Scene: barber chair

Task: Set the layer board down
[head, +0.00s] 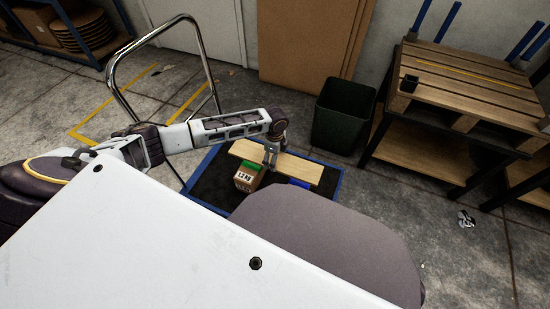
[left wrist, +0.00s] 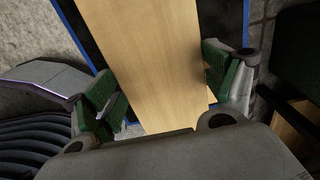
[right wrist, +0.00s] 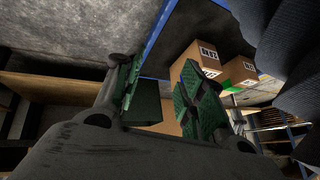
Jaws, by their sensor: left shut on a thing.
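The layer board (head: 298,168) is a pale wooden plank in the head view. It is held level over a dark mat with a blue edge (head: 215,194); I cannot tell whether it touches anything below. My left gripper (head: 271,160) reaches down onto the board near its middle. In the left wrist view the board (left wrist: 150,55) runs between the green-padded fingers of the left gripper (left wrist: 165,88), which is shut across its width. My right gripper (right wrist: 165,98) shows only in the right wrist view, with its green-padded fingers apart and nothing between them.
A brown box (head: 245,180) marked 12 KG, with green on top, stands at the board's near side. A blue item (head: 299,183) lies beside it. A dark green bin (head: 343,115) stands behind right. A pallet table (head: 450,95) is at right, a chrome frame (head: 112,80) at left.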

